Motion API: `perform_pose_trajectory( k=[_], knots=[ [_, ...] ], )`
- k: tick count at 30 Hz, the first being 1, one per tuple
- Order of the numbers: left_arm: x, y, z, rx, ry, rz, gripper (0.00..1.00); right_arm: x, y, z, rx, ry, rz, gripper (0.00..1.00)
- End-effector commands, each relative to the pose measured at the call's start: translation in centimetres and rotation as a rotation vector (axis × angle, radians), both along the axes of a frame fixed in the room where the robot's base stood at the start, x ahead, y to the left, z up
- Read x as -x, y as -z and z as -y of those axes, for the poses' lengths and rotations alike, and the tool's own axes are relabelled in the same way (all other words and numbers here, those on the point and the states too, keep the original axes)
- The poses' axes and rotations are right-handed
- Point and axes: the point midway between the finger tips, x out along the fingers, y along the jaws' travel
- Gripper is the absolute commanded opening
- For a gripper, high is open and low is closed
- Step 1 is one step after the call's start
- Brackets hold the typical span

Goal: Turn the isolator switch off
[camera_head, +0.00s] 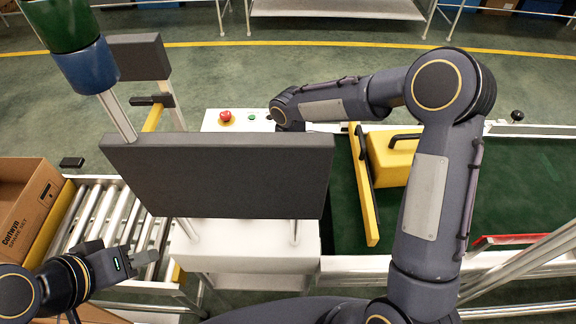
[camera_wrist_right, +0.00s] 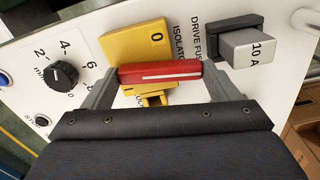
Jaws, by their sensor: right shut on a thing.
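The isolator switch shows in the right wrist view as a yellow plate (camera_wrist_right: 135,42) marked 0, with a red handle (camera_wrist_right: 160,71) across it. The handle's white line runs nearly level in the picture, and the 0 is above it. My right gripper (camera_wrist_right: 160,78) is shut on the red handle, with one finger at each end. In the head view the switch and right gripper are hidden; my right arm reaches to the panel behind the dark screen. My left gripper (camera_head: 118,254) is apart from the panel, over the roller conveyor, with its fingers spread and nothing between them.
A black knob (camera_wrist_right: 63,75) and a grey fuse block (camera_wrist_right: 250,48) flank the switch. The panel has a red emergency button (camera_head: 225,117). A dark screen (camera_head: 220,175) stands in front.

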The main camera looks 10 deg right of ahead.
Motion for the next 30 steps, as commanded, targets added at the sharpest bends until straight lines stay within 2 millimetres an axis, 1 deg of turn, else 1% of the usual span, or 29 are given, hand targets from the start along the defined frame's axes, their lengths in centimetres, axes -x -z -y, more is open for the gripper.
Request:
perform_pose_trajectory(
  k=[6,10,27,28,30],
  knots=[
    [0.0,-0.13,0.0,0.0,0.0,0.0,0.36,0.02,-0.13,0.2,-0.002,-0.106,0.002,0.59],
    [0.0,-0.16,0.0,0.0,0.0,0.0,0.36,0.03,-0.12,0.28,0.0,-0.143,0.002,0.59],
    [0.0,-0.17,0.01,0.0,0.0,0.0,0.36,0.01,-0.13,0.33,0.0,-0.173,0.003,0.59],
    [0.0,-0.17,0.01,0.0,0.0,0.0,0.36,0.01,-0.13,0.33,0.0,-0.173,0.003,0.86],
    [0.0,-0.17,0.0,0.0,0.0,0.0,0.36,0.02,-0.11,0.33,0.0,-0.172,0.003,0.95]
  ],
)
